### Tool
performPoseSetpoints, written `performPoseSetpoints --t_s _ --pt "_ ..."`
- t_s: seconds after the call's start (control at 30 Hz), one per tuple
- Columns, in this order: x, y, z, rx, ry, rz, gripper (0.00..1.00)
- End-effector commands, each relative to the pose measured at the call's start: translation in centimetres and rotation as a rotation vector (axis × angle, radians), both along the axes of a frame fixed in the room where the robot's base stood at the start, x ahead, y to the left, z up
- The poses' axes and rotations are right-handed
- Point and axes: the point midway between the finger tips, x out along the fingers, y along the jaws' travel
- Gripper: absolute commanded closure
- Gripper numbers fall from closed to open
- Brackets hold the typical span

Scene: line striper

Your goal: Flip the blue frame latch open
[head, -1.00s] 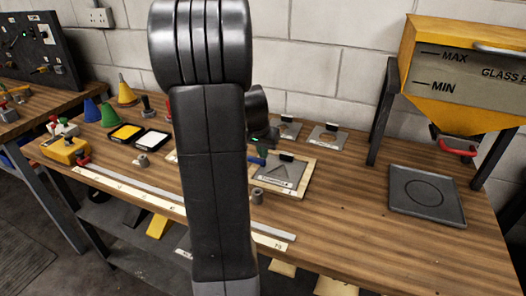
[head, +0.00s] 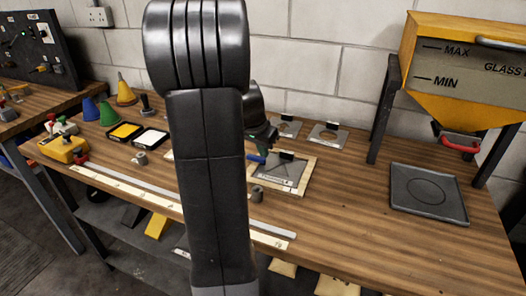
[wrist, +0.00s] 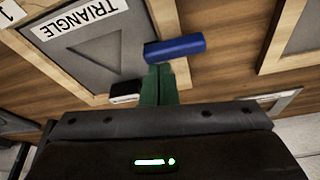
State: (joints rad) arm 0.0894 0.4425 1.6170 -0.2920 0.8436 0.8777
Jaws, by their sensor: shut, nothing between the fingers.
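The blue frame latch (wrist: 175,48) is a short rounded bar lying across one wooden rail of the frame (wrist: 162,14) around the grey TRIANGLE stencil plate (wrist: 88,47). In the head view the latch (head: 256,159) shows at the frame's left side, partly behind my arm. My gripper (wrist: 158,70) has its green fingers together and empty. Its tips are right beside the latch in the wrist view; I cannot tell whether they touch it. In the head view my gripper (head: 264,147) is just above the latch, largely hidden by my arm.
A black clip (wrist: 125,92) sits on the plate's edge near my fingers. More stencil plates (head: 327,135) lie behind by the wall. A dark tray (head: 428,192) lies right, with bare bench between.

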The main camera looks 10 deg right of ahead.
Motion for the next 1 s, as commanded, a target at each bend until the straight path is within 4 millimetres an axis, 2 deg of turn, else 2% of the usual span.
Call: performPoseSetpoints --t_s 1.0 --pt "-0.68 0.17 -0.07 0.000 0.000 -0.322 1.00"
